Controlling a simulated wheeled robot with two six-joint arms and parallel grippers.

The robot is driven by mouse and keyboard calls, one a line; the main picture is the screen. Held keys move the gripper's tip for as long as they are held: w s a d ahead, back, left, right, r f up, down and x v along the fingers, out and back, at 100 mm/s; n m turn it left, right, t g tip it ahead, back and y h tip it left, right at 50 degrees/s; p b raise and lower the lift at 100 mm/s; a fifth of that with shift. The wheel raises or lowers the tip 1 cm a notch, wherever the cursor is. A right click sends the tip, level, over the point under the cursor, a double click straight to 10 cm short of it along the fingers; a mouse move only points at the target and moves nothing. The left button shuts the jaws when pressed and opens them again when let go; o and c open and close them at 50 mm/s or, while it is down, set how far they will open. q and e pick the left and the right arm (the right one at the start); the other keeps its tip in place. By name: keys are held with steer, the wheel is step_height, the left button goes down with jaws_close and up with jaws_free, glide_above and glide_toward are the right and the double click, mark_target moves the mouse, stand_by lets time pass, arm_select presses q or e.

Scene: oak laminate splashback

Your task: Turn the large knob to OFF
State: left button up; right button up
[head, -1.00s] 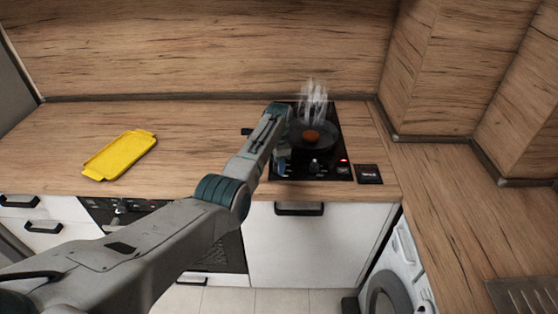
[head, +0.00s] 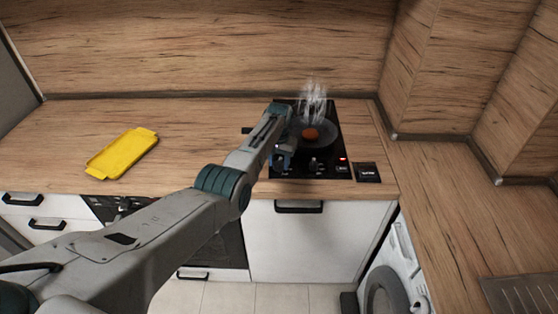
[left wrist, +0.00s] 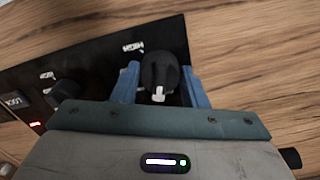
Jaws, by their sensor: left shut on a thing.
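The large black knob (left wrist: 160,68) sits on the black cooktop's front panel, with a white pointer mark on the side facing my wrist in the left wrist view. My left gripper (left wrist: 160,88) has its blue fingers on either side of this knob and is shut on it. In the head view the left gripper (head: 282,160) is at the cooktop's front left corner, where the arm partly hides the knob. My right gripper is not in view.
A second knob (head: 315,163) stands beside the gripped one, with a red light (head: 342,159) farther right. A dark pan (head: 325,138) with a brown round item (head: 310,133) steams on the cooktop. A yellow tray (head: 123,154) lies on the left counter, with clear wood between.

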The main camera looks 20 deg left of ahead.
mark_target(279, 161)
arm_select(q)
steer(key=shift+r+n, duration=0.15)
steer(key=shift+n, duration=1.65)
steer(key=o, duration=1)
steer(key=shift+c, duration=0.2)
step_height(279, 161, up, 11)
steer(key=b, duration=0.1)
steer(key=shift+b, duration=0.35)
steer(key=shift+f, duration=0.25)
